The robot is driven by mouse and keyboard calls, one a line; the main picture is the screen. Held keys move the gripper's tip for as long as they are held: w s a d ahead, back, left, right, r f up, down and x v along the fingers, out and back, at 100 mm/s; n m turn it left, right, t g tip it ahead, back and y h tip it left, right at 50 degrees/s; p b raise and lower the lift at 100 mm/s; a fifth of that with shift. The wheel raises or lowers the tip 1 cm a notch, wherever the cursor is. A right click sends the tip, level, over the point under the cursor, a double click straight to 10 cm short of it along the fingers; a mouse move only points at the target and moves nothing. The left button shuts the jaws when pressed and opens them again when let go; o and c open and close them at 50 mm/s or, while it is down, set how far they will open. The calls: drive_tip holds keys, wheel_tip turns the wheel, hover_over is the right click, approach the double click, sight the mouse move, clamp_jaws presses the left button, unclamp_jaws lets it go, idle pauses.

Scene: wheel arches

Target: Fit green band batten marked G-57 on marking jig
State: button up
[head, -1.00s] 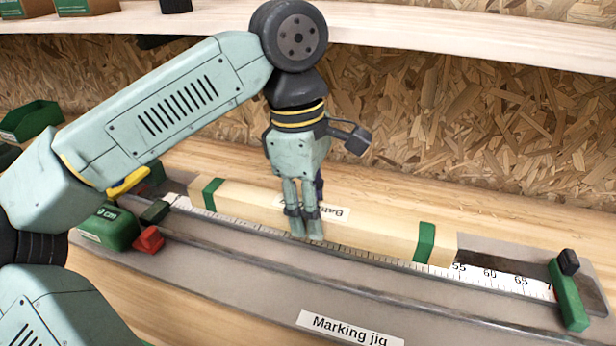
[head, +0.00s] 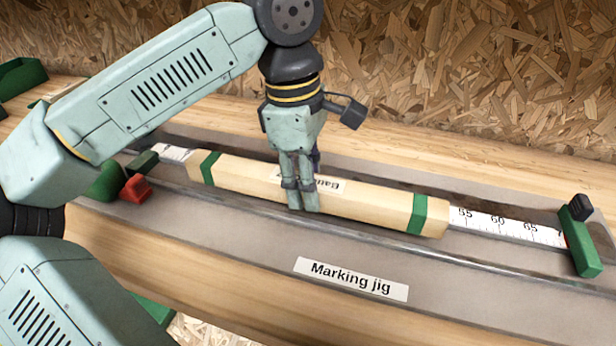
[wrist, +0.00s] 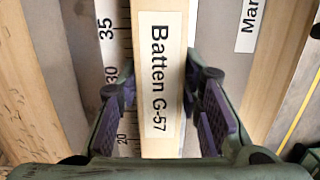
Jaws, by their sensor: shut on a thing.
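The batten (head: 375,203) is a long pale wood bar with a green band near each end. It lies lengthwise along the grey marking jig (head: 450,262), in front of the white ruler strip (head: 490,220). Its label reads "Batten G-57" in the wrist view (wrist: 160,75). My gripper (head: 303,208) points down and is shut on the batten near its middle, with one finger on each side. In the wrist view my gripper (wrist: 165,95) straddles it. The batten's underside is hidden, so I cannot tell whether it rests fully on the jig.
A green stop with a black knob (head: 580,235) stands at the jig's right end. A green block (head: 107,182) and a red clamp piece (head: 136,188) are at the left end. A metal rail (head: 400,243) runs along the front. The chipboard wall (head: 450,90) stands behind.

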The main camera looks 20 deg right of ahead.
drive_tip(key=shift+f, duration=0.45)
drive_tip(key=o, duration=1.2)
drive_tip(key=r, duration=0.8)
drive_tip(key=a+r, duration=0.1)
drive_tip(key=r, duration=0.3)
drive_tip(key=shift+w+a, duration=0.1)
drive_tip(key=shift+w, duration=0.3)
